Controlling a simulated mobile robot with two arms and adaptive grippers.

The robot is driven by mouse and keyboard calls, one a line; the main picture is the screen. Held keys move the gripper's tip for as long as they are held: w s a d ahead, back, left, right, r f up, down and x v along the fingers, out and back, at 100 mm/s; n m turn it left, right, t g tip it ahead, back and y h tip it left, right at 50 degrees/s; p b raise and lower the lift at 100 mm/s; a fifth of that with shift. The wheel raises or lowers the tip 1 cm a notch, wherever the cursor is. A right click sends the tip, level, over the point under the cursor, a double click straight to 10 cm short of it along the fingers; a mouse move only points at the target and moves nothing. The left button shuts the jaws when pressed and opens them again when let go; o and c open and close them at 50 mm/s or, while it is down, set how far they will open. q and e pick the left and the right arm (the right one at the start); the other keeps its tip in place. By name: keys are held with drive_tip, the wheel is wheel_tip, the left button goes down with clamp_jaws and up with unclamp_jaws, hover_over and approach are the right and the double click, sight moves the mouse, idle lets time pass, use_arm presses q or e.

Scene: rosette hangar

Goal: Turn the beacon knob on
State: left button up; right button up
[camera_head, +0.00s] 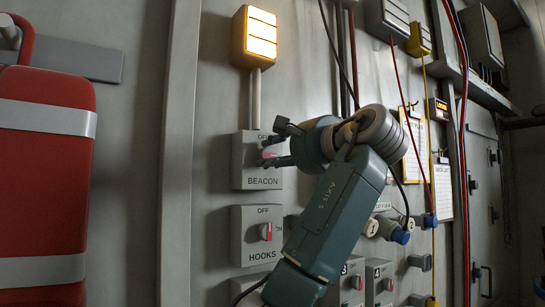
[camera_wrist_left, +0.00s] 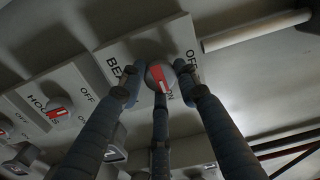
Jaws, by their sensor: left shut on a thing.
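The beacon box (camera_head: 240,172) is a grey wall panel lettered BEACON, with OFF at its top. Its round knob (camera_wrist_left: 158,76) has a red pointer with a white stripe, which lies towards the partly covered ON lettering in the left wrist view. My left gripper (camera_head: 276,152) is at the front of this box, its dark fingers closed around the knob. The fingers also show around the knob in the left wrist view (camera_wrist_left: 160,85). The beacon lamp (camera_head: 261,32) above is lit warm yellow. My right gripper is not in view.
Just below is the similar HOOKS box (camera_head: 246,247) with its own red-marked knob (camera_head: 266,232). More numbered switch boxes (camera_head: 379,281) stand lower right. A red padded panel (camera_head: 45,190) is at the left. Cables and hoses hang at the right.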

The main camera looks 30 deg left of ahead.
use_arm(q)
drive_tip(key=shift+r, duration=0.2)
drive_tip(key=o, duration=1.1)
drive_tip(key=shift+o, duration=0.2)
drive_tip(key=shift+w+d+f, duration=0.1)
drive_tip(key=shift+w+d, duration=0.05)
drive_tip(key=v, duration=1.2)
drive_tip(key=shift+f, duration=0.1)
